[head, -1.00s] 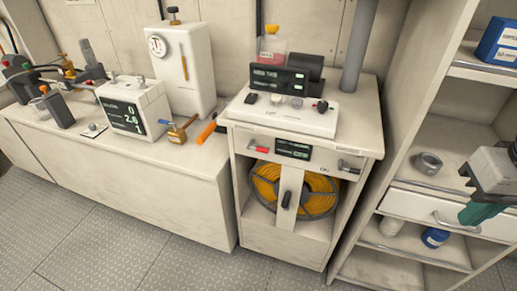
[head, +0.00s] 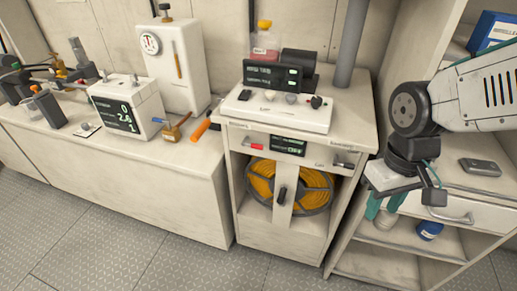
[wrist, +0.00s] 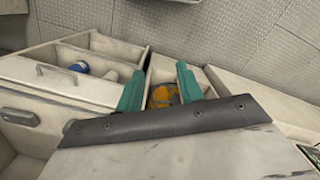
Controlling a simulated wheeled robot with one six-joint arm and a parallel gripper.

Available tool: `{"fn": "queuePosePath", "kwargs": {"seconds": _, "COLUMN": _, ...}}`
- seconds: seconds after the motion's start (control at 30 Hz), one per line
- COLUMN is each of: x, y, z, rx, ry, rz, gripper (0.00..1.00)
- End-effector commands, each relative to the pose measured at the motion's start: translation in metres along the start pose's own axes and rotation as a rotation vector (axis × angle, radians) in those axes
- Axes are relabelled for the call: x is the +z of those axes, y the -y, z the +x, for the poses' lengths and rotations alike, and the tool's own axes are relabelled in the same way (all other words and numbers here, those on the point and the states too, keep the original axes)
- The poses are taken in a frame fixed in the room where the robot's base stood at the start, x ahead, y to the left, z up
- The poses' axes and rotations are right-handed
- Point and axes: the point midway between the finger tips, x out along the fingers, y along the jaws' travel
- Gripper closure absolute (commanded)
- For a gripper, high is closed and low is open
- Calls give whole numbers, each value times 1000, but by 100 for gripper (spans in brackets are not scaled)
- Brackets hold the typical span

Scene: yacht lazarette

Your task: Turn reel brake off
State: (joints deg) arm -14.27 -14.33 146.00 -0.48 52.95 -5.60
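The reel cabinet (head: 262,225) stands in the middle of the head view, with a yellow hose reel (head: 312,190) inside. A vertical bar in front of the reel carries a black handle (head: 282,197). Above it, the front panel has a red lever (head: 254,146) at left, a small display (head: 288,146) and a dark lever (head: 343,163) at right. I cannot read which one is the brake. My gripper (head: 384,208) is right of the cabinet, apart from it. In the wrist view its two green fingers (wrist: 160,88) are spread with nothing between them; the yellow reel shows beyond.
A shelf unit with a drawer (head: 440,212), a blue-labelled can (head: 429,230) and a grey box (head: 480,167) is at right, close to my arm. A white console (head: 276,112) sits on the cabinet. A counter with instruments is at left. The floor in front is clear.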

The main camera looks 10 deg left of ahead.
Motion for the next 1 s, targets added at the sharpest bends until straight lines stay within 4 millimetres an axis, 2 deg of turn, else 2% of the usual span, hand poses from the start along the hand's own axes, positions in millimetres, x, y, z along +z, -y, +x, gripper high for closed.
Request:
{"fn": "queuePosePath", "kwargs": {"seconds": 0.03, "x": -16, "y": 7, "z": 19, "rx": 4, "ry": -10, "rz": -65, "gripper": 63}}
{"fn": "queuePosePath", "kwargs": {"seconds": 0.27, "x": -95, "y": 41, "z": 96, "rx": 42, "ry": -189, "rz": -402, "gripper": 63}}
{"fn": "queuePosePath", "kwargs": {"seconds": 0.4, "x": -140, "y": 69, "z": 141, "rx": 91, "ry": -356, "rz": -639, "gripper": 63}}
{"fn": "queuePosePath", "kwargs": {"seconds": 0.5, "x": -169, "y": 90, "z": 165, "rx": 147, "ry": -500, "rz": -810, "gripper": 63}}
{"fn": "queuePosePath", "kwargs": {"seconds": 0.6, "x": -194, "y": 110, "z": 180, "rx": 223, "ry": -656, "rz": -965, "gripper": 63}}
{"fn": "queuePosePath", "kwargs": {"seconds": 0.7, "x": -215, "y": 127, "z": 182, "rx": 328, "ry": -825, "rz": -1102, "gripper": 63}}
{"fn": "queuePosePath", "kwargs": {"seconds": 0.77, "x": -227, "y": 134, "z": 176, "rx": 408, "ry": -933, "rz": -1168, "gripper": 63}}
{"fn": "queuePosePath", "kwargs": {"seconds": 0.87, "x": -244, "y": 141, "z": 152, "rx": 565, "ry": -1104, "rz": -1245, "gripper": 63}}
{"fn": "queuePosePath", "kwargs": {"seconds": 1.0, "x": -259, "y": 146, "z": 105, "rx": 784, "ry": -1296, "rz": -1291, "gripper": 63}}
